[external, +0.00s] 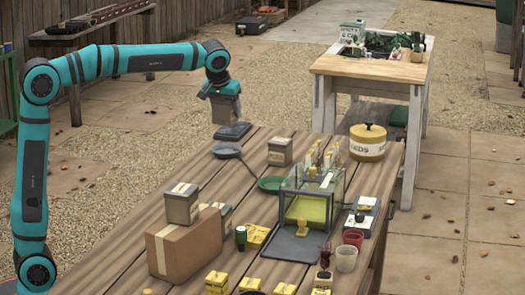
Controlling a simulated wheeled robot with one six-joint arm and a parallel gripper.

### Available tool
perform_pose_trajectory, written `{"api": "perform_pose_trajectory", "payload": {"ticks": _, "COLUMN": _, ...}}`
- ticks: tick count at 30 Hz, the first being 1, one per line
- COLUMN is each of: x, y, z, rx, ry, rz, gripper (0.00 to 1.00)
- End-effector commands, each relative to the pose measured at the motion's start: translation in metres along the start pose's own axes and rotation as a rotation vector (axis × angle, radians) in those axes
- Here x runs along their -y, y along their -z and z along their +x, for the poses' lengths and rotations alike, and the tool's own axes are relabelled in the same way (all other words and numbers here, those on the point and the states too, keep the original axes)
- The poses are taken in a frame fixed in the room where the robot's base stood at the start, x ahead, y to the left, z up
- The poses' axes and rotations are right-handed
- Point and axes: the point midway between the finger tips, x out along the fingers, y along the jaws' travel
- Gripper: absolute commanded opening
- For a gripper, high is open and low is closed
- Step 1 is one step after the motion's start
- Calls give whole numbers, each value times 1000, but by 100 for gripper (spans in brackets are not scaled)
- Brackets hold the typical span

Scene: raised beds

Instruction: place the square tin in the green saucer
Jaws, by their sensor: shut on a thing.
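My gripper (222,90) is above the far left part of the wooden table, pointing down. It is shut on a small grey, boxy thing, which looks like the square tin (226,108); the jaws partly hide its top. The tin is held in the air, clear of the table. The green saucer (268,185) lies on the table, lower and to the right of my gripper. The glass case partly hides the saucer's right side, and I see nothing in the visible part.
A grey box with a label (280,151) stands behind the saucer. A dark flat item (233,131) and a grey pan (227,150) lie to the left. The glass case (312,200) is close on the right. Cardboard boxes (184,245) stand in front; a yellow seed pot (367,142) is at the back right.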

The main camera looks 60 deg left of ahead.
Motion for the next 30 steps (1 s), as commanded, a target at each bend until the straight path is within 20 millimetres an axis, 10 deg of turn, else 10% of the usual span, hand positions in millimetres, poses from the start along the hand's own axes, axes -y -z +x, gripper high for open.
{"api": "perform_pose_trajectory", "payload": {"ticks": 8, "x": -17, "y": -2, "z": 1, "rx": 3, "ry": 3, "rz": -5, "gripper": 29}}
{"api": "perform_pose_trajectory", "payload": {"ticks": 21, "x": -152, "y": -42, "z": 24, "rx": 4, "ry": 31, "rz": -73, "gripper": 29}}
{"api": "perform_pose_trajectory", "payload": {"ticks": 30, "x": -185, "y": -61, "z": 38, "rx": 1, "ry": 39, "rz": -95, "gripper": 29}}
